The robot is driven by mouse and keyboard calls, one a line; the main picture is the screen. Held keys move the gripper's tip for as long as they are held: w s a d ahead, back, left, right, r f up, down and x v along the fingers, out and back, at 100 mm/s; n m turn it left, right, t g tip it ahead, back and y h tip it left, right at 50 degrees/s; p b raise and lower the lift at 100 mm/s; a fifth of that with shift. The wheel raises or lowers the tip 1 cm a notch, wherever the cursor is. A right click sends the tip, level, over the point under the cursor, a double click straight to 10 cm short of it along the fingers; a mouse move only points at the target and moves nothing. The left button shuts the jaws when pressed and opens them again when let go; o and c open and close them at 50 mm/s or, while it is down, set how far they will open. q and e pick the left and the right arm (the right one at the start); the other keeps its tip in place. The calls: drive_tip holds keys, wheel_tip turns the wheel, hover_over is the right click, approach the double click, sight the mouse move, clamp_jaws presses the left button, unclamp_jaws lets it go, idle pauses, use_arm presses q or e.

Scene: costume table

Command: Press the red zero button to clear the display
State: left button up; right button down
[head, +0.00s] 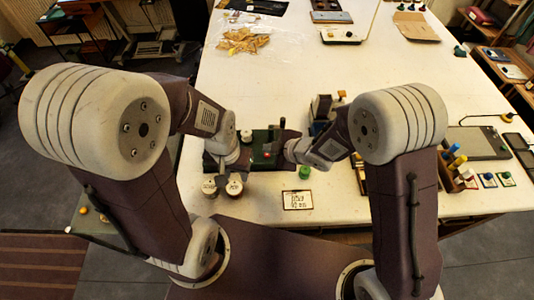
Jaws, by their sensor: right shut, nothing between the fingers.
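A small dark green device (261,141) sits near the front middle of the white table. A small red spot, seemingly the red button (267,155), shows on its front part. My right gripper (279,150) is shut and empty, with its tips close beside the red spot; I cannot tell whether they touch it. My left gripper (222,166) points down at the left of the device, over a dark area near the table's front left; its fingers are too small and partly hidden to tell open from shut. No display reading can be made out.
Two round-topped pots (235,185) stand by my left gripper. A green cap (304,172) and a printed card (298,200) lie in front. A dark block-like item (321,107) stands behind my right gripper. The table's middle is largely clear.

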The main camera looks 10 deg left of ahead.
use_arm(q)
drive_tip(key=shift+f+b, duration=0.3)
drive_tip(key=shift+f, duration=0.1)
use_arm(e)
drive_tip(key=shift+f, duration=0.4)
use_arm(q)
drive_tip(key=shift+f+b, duration=0.45)
drive_tip(key=shift+b, duration=0.05)
use_arm(e)
drive_tip(key=shift+f, duration=0.5)
use_arm(q)
drive_tip(key=shift+r, duration=0.1)
use_arm(e)
drive_tip(key=shift+r, duration=0.1)
use_arm(q)
drive_tip(key=shift+r+p, duration=0.7)
drive_tip(key=shift+p, duration=0.15)
use_arm(e)
drive_tip(key=shift+r, duration=0.8)
use_arm(q)
drive_tip(key=shift+r, duration=0.1)
use_arm(e)
drive_tip(key=shift+r, duration=0.1)
